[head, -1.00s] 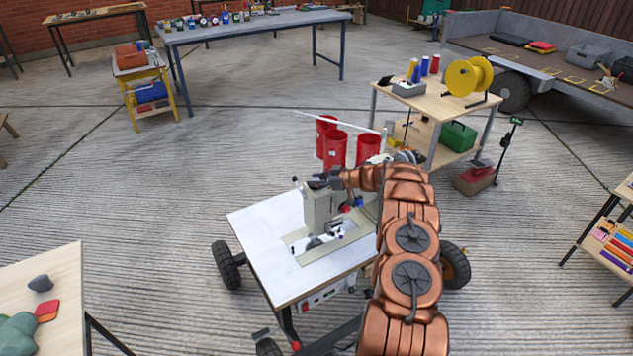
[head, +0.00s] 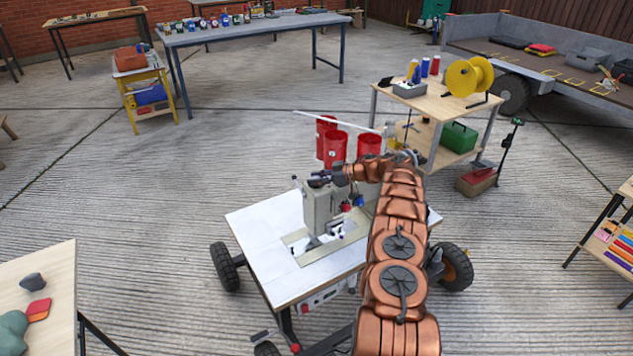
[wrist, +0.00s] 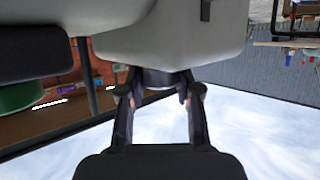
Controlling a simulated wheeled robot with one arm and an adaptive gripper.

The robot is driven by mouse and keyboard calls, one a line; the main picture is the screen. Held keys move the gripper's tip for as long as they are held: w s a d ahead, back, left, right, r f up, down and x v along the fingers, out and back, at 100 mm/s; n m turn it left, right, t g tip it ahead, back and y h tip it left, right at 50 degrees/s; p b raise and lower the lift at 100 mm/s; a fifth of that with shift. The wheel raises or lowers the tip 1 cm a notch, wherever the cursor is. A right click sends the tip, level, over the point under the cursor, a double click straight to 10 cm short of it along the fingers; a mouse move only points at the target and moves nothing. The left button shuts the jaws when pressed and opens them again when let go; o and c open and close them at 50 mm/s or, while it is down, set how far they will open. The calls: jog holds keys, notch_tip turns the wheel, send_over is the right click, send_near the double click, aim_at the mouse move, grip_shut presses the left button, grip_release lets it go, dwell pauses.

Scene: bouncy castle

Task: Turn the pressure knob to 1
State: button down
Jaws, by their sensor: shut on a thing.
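A beige sewing machine (head: 319,206) stands on a white-topped wheeled table (head: 268,262). My gripper (head: 318,181) is at the top of the machine head, reaching in from the right. In the wrist view my gripper (wrist: 157,94) has its two fingers on either side of a dark round knob (wrist: 160,78) under the pale machine body (wrist: 170,40). The fingers are shut on this knob. Its numbers or marks do not show, so its setting cannot be read. In the head view the knob is hidden by the gripper.
Red cylindrical containers (head: 335,147) stand just behind the sewing table. A wooden cart (head: 440,95) with a yellow reel (head: 468,77) is behind to the right. A table with a green object (head: 12,330) is at the front left. Open concrete floor lies around the table.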

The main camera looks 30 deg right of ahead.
jog(key=shift+n+y+b, duration=0.3)
jog(key=shift+y+b, duration=0.1)
jog(key=shift+b, duration=0.05)
jog(key=shift+r, duration=0.15)
dwell(0.5)
jog(key=c, duration=0.8)
grip_release()
jog(key=v, duration=1.2)
jog(key=shift+w+r, duration=0.1)
jog(key=shift+w, duration=0.05)
